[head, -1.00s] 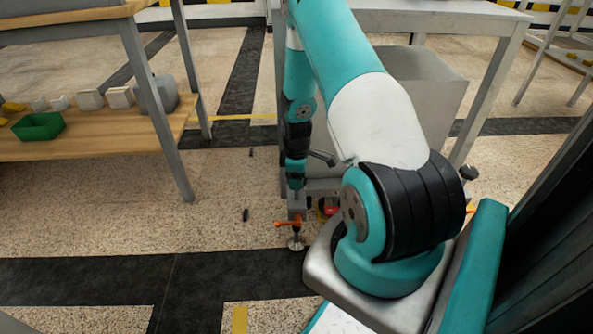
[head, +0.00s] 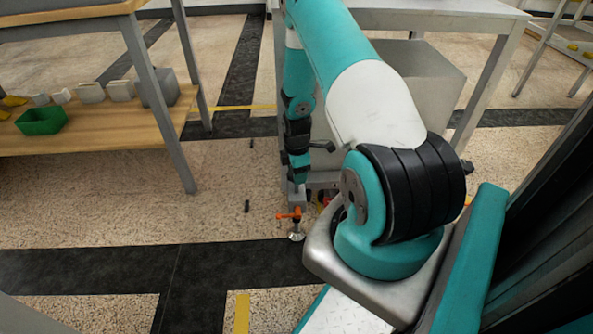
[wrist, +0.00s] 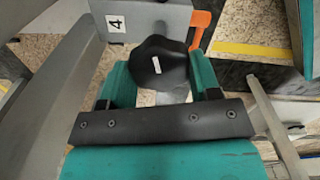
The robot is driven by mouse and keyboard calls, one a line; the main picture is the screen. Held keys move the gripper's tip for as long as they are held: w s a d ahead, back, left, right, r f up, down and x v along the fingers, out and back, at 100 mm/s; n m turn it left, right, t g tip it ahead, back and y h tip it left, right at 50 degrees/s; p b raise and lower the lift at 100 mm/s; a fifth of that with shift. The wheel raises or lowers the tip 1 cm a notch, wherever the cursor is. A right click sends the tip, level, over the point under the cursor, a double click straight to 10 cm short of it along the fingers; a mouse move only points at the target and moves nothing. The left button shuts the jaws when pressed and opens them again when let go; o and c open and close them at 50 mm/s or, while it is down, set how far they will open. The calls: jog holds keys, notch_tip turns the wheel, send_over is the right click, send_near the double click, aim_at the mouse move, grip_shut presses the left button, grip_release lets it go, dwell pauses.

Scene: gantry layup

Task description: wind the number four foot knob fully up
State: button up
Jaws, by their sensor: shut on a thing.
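The black lobed foot knob (wrist: 163,48) shows in the wrist view with a short white mark on its face. My gripper (wrist: 160,72) has a teal finger on each side of it and is shut on it. A white label with the number 4 (wrist: 116,23) is on the grey bracket beside the knob. An orange lever (wrist: 200,27) stands just right of the knob. In the head view my gripper (head: 297,187) points down at the foot, above the orange lever and a round metal foot pad (head: 296,236). The knob is hidden there.
A wooden shelf unit (head: 95,128) with a green bin (head: 41,120) and several pale blocks stands at the left. A grey-white bench (head: 440,18) stands behind my arm. The speckled floor left of the foot is mostly clear, with a small dark object (head: 247,206) on it.

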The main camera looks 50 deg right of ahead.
jog(key=shift+a, duration=0.1)
jog(key=o, duration=0.9)
jog(key=shift+o, duration=0.2)
jog(key=shift+r, duration=0.1)
notch_tip(320, 180, up, 17)
jog(key=p, duration=0.5)
jog(key=shift+p, duration=0.4)
jog(key=shift+r, duration=0.1)
